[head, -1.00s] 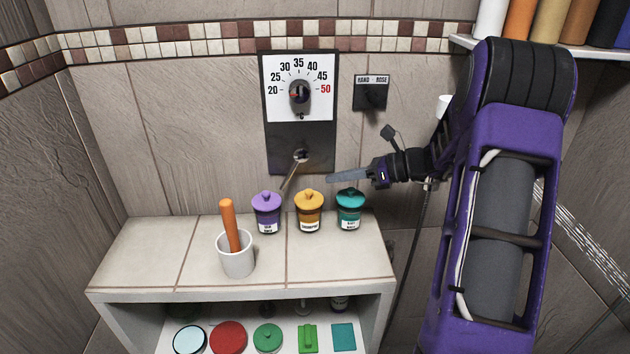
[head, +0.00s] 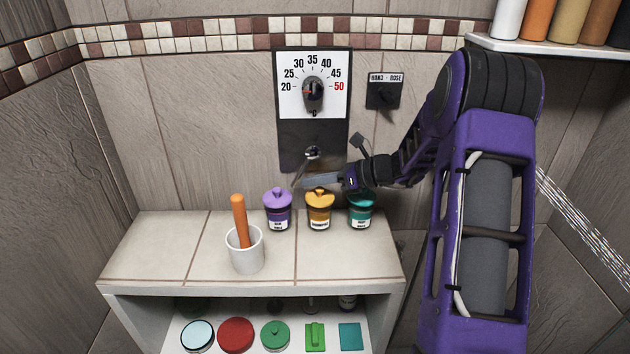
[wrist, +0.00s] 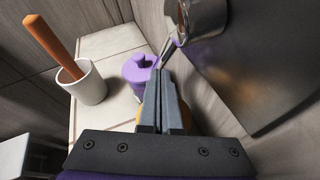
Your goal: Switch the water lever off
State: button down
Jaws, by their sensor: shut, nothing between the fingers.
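The water lever (head: 299,172) is a thin metal rod slanting down and left from a round hub (head: 313,152) on the dark lower panel. In the wrist view the shiny hub (wrist: 203,16) is at the top, with the rod (wrist: 169,48) just beyond my fingertips. My gripper (head: 305,182) is shut and empty, its fingers pointing left beside the lever's lower end. In the wrist view the shut fingertips (wrist: 168,72) are very close to the rod; I cannot tell whether they touch.
Purple (head: 277,210), orange (head: 319,210) and teal (head: 359,213) jars stand on the shelf close below my gripper. A white cup (head: 245,252) holds an orange stick. A temperature dial (head: 313,92) and a hand/rose switch (head: 384,92) are above. Water (head: 580,230) sprays at the right.

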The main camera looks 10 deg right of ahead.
jog(key=shift+w+a+y, duration=0.1)
jog(key=shift+a+y, duration=0.25)
jog(key=shift+y, duration=0.25)
jog(key=shift+a+m+t+y+b, duration=0.3)
jog(key=shift+a+t+y+b, duration=0.1)
jog(key=shift+t+y, duration=0.15)
jog(key=shift+m+t+y, duration=0.3)
jog(key=shift+t+y, duration=0.15)
jog(key=shift+y, duration=0.4)
jog(key=shift+w+a+r+p, duration=0.25)
jog(key=shift+a+r+p, duration=0.5)
jog(key=shift+a, duration=0.2)
jog(key=shift+w+a+r+p, duration=0.2)
jog(key=shift+a+r+p, duration=0.55)
jog(key=shift+a, duration=0.2)
jog(key=shift+a+r+t+y, duration=0.2)
jog(key=shift+r+t+y, duration=0.1)
jog(key=shift+y, duration=0.4)
jog(key=shift+m, duration=0.3)
jog(key=v, duration=1.7)
jog(key=shift+d, duration=0.15)
